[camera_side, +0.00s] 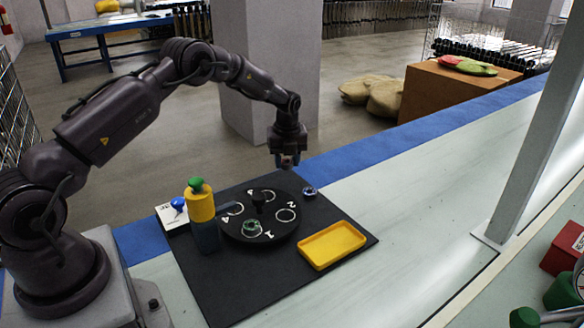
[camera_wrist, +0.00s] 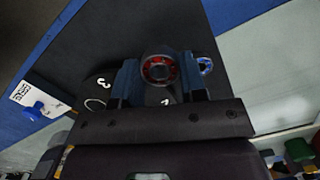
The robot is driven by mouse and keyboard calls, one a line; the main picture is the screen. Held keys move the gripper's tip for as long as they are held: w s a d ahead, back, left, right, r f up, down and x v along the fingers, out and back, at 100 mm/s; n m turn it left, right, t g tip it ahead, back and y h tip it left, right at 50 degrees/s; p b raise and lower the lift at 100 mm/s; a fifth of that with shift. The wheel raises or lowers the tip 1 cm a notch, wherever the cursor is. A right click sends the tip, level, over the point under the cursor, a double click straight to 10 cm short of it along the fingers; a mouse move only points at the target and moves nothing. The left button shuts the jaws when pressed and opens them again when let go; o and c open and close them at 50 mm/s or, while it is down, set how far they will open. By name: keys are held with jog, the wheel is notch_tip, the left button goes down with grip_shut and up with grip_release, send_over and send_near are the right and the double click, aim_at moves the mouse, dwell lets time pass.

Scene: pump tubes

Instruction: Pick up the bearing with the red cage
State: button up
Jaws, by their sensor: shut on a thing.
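The bearing with the red cage (camera_wrist: 158,70) is between the two fingers of my gripper (camera_wrist: 159,78) in the wrist view, with its ring face toward the camera. My gripper is shut on it. In the side view my gripper (camera_side: 287,161) hangs in the air above the far edge of the black mat, behind the round dial; the bearing is too small there to make out clearly. A bearing with a blue cage (camera_side: 310,192) lies on the mat right of the dial; it also shows in the wrist view (camera_wrist: 206,66). A green-caged bearing (camera_side: 252,227) sits on the dial near number 1.
The black dial (camera_side: 270,233) has numbered white circles and a centre knob. A yellow tray (camera_side: 332,245) lies at the mat's right. A yellow and dark bottle with a green top (camera_side: 201,204) stands at the dial's left, by a white card with a blue knob (camera_side: 174,214).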

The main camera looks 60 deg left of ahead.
jog(key=s+d+r, duration=0.8)
jog(key=s+r, duration=0.1)
jog(key=s, duration=0.1)
jog(key=s+d+n, duration=0.4)
jog(key=s+d, duration=0.4)
jog(key=s, duration=0.5)
send_over(285, 216)
jog(key=shift+g, duration=0.3)
jog(key=f, duration=0.8)
jog(key=shift+s+d+f, duration=0.15)
jog(key=shift+d+f, duration=0.05)
jog(key=shift+f, duration=0.1)
jog(key=shift+w+f, duration=0.2)
jog(key=shift+f, duration=0.1)
jog(key=shift+w+f, duration=0.1)
jog(key=shift+f, duration=1.45)
